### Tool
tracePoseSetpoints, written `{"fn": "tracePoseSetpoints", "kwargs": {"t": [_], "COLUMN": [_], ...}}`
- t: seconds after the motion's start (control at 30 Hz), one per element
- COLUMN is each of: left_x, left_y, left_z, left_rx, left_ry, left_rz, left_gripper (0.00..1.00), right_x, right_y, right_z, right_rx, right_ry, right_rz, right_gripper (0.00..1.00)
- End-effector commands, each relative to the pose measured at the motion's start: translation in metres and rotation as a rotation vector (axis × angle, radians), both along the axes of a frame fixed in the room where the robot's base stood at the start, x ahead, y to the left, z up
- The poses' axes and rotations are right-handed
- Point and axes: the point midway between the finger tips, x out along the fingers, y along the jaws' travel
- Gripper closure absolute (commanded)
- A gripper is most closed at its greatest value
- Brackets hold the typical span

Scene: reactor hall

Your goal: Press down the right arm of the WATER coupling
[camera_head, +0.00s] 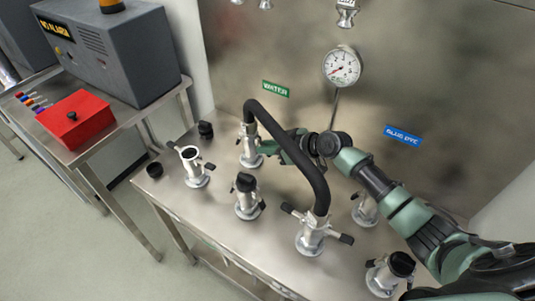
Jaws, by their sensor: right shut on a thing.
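The WATER coupling (250,157) is a metal fitting below the green WATER label (275,88), with one end of a black hose (284,135) on top of it. Its left arm sticks out to the left; its right arm is hidden at my gripper. My right gripper (272,148) reaches in from the right, behind the hose, with its fingertips at the coupling's right side. It is shut, apparently on the right arm. The fingertips are small and partly covered. My left gripper is not in view.
The hose's other end sits on a front coupling (311,237) with its arms spread. Several other couplings stand on the metal bench (215,215), some with black caps. A gauge (342,66) and a blue label (403,134) are on the back panel. A red box (76,119) stands on the left table.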

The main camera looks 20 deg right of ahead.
Motion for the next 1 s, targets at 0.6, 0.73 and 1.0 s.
{"fn": "tracePoseSetpoints", "kwargs": {"t": [0.6,0.73,1.0], "left_x": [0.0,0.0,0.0], "left_y": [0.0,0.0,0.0], "left_z": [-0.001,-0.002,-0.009], "left_rx": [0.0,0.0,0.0], "left_ry": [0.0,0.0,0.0], "left_rz": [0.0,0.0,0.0], "left_gripper": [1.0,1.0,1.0], "right_x": [0.0,-0.001,-0.024], "right_y": [0.0,-0.001,-0.019], "right_z": [0.0,0.0,0.015], "right_rx": [0.002,0.002,-0.001], "right_ry": [-0.003,-0.004,-0.005], "right_rz": [0.0,0.001,0.0], "right_gripper": [0.6,0.6,0.6]}}
